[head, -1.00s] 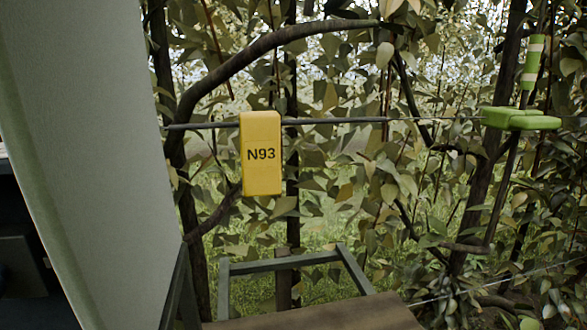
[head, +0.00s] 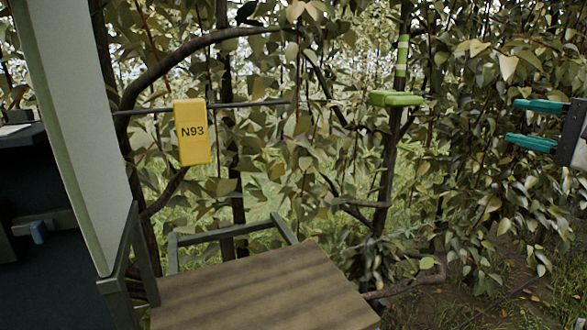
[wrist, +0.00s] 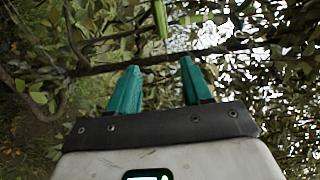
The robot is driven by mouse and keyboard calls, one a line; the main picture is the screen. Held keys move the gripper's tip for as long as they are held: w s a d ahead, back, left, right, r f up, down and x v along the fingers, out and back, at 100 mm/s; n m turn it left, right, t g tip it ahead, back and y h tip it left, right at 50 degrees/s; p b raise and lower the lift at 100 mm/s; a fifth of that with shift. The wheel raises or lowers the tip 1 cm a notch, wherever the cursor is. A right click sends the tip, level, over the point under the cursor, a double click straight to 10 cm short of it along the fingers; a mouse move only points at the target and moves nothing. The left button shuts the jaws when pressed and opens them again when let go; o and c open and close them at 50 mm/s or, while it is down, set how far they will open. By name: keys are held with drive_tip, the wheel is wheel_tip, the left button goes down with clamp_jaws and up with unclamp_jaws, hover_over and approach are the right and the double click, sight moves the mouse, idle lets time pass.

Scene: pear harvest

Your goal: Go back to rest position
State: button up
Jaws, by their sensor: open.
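My gripper (head: 520,122) is at the right edge of the head view, with two teal fingers pointing left. The fingers are apart and nothing is between them. In the wrist view my gripper (wrist: 158,75) also shows open and empty, with leaves and branches beyond its fingertips. A green strip (wrist: 160,18) lies just past the fingertips in the wrist view. I cannot tell from the wrist view how far away it is.
A yellow N93 tag (head: 192,133) hangs on a dark rod at left. A green clamp-like piece (head: 395,99) sits by a post with green-white banding (head: 402,57). A brown platform (head: 250,290) stands in front. A pale panel (head: 75,120) is at left. Foliage fills the back.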

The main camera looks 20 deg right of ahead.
drive_tip(key=a+f+n+g, duration=0.25)
drive_tip(key=a+f, duration=0.25)
drive_tip(key=f, duration=0.7)
drive_tip(key=w+a+f+n+g, duration=0.1)
drive_tip(key=a+f+n+g, duration=0.3)
drive_tip(key=f, duration=0.9)
drive_tip(key=a+f+g, duration=0.2)
drive_tip(key=a+f, duration=0.4)
drive_tip(key=f, duration=0.6)
drive_tip(key=s+a+f+n+g, duration=0.2)
drive_tip(key=s+a+f, duration=0.2)
drive_tip(key=s+f, duration=0.15)
drive_tip(key=s+a+f+n+g, duration=0.2)
drive_tip(key=s+a+f+n, duration=0.15)
drive_tip(key=f, duration=0.35)
drive_tip(key=s+a+f+n+g, duration=0.1)
drive_tip(key=s+f+n+g, duration=0.1)
drive_tip(key=s+f, duration=0.2)
drive_tip(key=s+a+f+n+g, duration=0.2)
drive_tip(key=s+f+n, duration=0.1)
drive_tip(key=s, duration=0.8)
drive_tip(key=shift+s+a+f+h, duration=0.2)
drive_tip(key=shift+f+h, duration=0.2)
drive_tip(key=shift+f, duration=0.3)
drive_tip(key=shift+g, duration=0.25)
